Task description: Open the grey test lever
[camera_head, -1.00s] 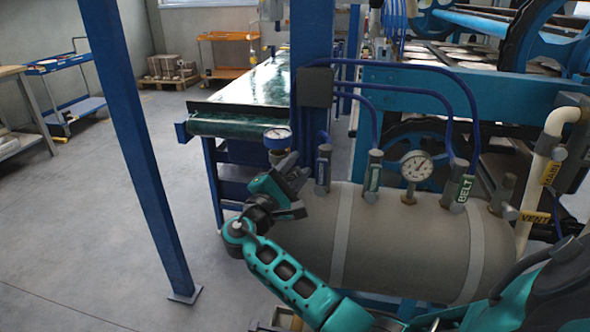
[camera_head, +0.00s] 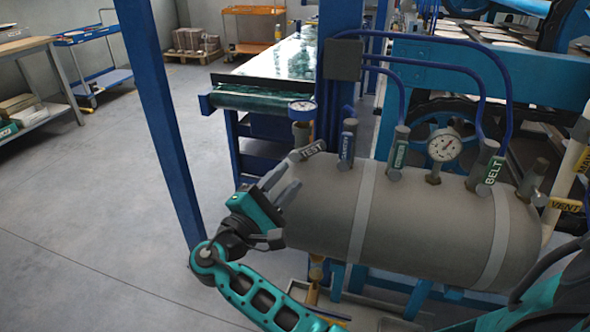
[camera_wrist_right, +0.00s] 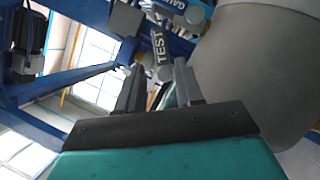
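The grey test lever (camera_head: 307,151), marked TEST, sits at the left end of the grey tank (camera_head: 420,215), on its top edge. It slants up to the right. My right gripper (camera_head: 288,176) is just below and left of the lever, beside the tank's end, its fingers pointing up toward it. In the right wrist view the lever (camera_wrist_right: 159,48) stands beyond the fingertips, roughly between them. The right gripper (camera_wrist_right: 158,70) is open, with nothing between its fingers. The lever looks apart from the fingers. My left gripper is not in view.
A blue post (camera_head: 160,120) stands left of my gripper.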

